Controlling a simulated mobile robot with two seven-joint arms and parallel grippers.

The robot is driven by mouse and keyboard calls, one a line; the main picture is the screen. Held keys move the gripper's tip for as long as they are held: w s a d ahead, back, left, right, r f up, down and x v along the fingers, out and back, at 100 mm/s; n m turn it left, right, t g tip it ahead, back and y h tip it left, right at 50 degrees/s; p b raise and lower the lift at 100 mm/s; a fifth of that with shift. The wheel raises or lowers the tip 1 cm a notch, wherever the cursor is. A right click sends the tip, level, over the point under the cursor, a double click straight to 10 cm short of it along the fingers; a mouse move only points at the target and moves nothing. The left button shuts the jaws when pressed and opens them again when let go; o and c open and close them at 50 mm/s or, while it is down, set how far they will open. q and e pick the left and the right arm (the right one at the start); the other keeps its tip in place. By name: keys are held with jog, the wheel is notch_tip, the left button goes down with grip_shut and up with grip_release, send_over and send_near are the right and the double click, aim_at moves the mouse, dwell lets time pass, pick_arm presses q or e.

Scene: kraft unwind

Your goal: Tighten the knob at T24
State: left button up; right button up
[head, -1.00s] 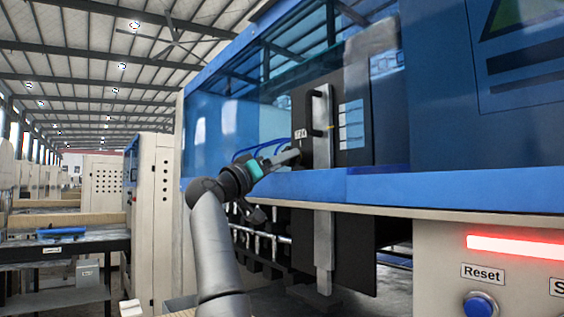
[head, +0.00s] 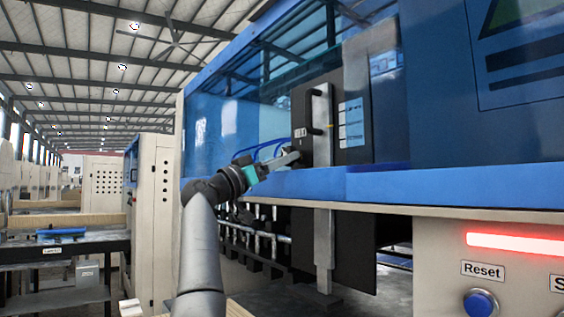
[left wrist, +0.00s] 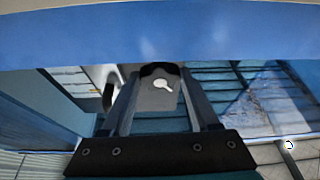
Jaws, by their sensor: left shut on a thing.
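My left gripper (head: 293,158) reaches up from the left to the lower left edge of a black panel (head: 347,105) behind the machine's blue opening. A small label plate (head: 300,132) sits on the panel just above the fingertips; its print is too small to read surely now. In the left wrist view my left gripper (left wrist: 162,78) has its two fingers on either side of a dark knob (left wrist: 160,69), shut on it. A grey face with a white mark (left wrist: 163,85) shows between the fingers. The knob is mostly hidden in the head view. My right gripper is not in view.
A metal upright (head: 322,125) with a black handle (head: 313,117) stands right of the fingertips. A blue machine rail (head: 440,187) runs just below the gripper. Blue hoses (head: 262,150) curve behind it. A Reset button (head: 481,302) is at lower right.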

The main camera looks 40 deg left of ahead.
pick_arm(q)
jog(key=shift+w+a+m+g+h+p, duration=0.1)
jog(key=shift+m+g+h+p, duration=0.6)
jog(key=shift+m, duration=1.15)
jog(key=shift+a+m+g+h+p, duration=0.15)
jog(key=shift+m+g+h+p, duration=0.15)
jog(key=shift+m+h+p, duration=1.2)
jog(key=shift+w+a+m+g+h+p, duration=0.1)
jog(key=shift+m+g+h+p, duration=0.35)
jog(key=shift+m, duration=1.8)
jog(key=o, duration=1)
jog(key=shift+s, duration=0.1)
jog(key=o, duration=0.3)
jog(key=shift+s, duration=0.15)
jog(key=shift+o, duration=0.4)
jog(key=shift+a, duration=0.1)
